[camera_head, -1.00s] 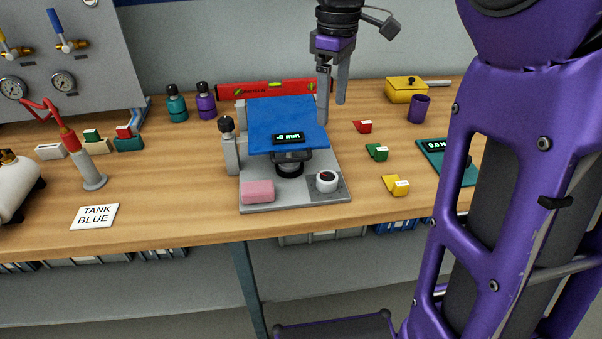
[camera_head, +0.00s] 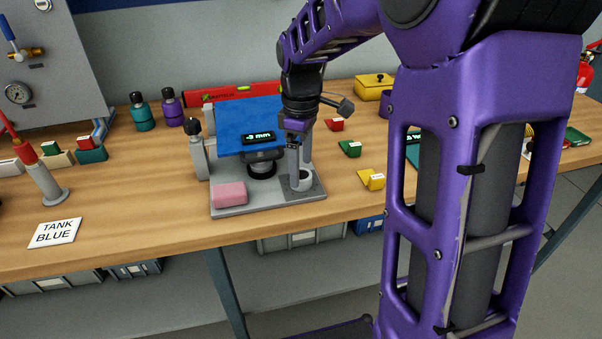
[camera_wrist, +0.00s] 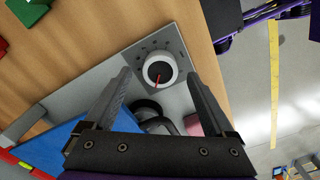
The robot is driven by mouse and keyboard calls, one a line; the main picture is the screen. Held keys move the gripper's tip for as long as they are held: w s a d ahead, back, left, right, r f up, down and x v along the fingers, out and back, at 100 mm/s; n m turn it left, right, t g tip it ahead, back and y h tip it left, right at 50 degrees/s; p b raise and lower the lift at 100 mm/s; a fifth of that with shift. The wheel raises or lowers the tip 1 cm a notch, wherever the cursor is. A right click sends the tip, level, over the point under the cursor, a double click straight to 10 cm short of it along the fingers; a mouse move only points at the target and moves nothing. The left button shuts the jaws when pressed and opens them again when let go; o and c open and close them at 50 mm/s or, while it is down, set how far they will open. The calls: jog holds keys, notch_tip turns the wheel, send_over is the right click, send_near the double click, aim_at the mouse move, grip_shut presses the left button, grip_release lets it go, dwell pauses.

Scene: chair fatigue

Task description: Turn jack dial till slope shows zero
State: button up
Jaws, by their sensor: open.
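The jack dial (camera_wrist: 159,70) is a white knob with a dark top and a red pointer line, set on a grey marked plate. In the head view the dial (camera_head: 301,183) is partly hidden behind my fingers. My gripper (camera_head: 299,180) is open and points down over the dial. In the wrist view the dial lies just beyond and between the two fingertips of my gripper (camera_wrist: 160,80), with gaps on both sides. The blue tilting plate (camera_head: 245,115) of the jack stands behind, and its display (camera_head: 259,138) seems to read -3 mm.
A pink block (camera_head: 230,194) sits on the grey base (camera_head: 262,206) left of the dial. A black-capped post (camera_head: 197,150) stands at the left. Red, green and yellow blocks (camera_head: 372,180) lie to the right. A red level (camera_head: 225,95) is behind.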

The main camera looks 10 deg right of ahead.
jog(key=shift+f, duration=0.95)
jog(key=c, duration=1.4)
jog(key=shift+r+m, duration=0.1)
jog(key=shift+m, duration=0.2)
jog(key=m+p, duration=0.2)
jog(key=m, duration=0.2)
jog(key=shift+m, duration=0.3)
jog(key=m+p, duration=0.1)
jog(key=m, duration=0.4)
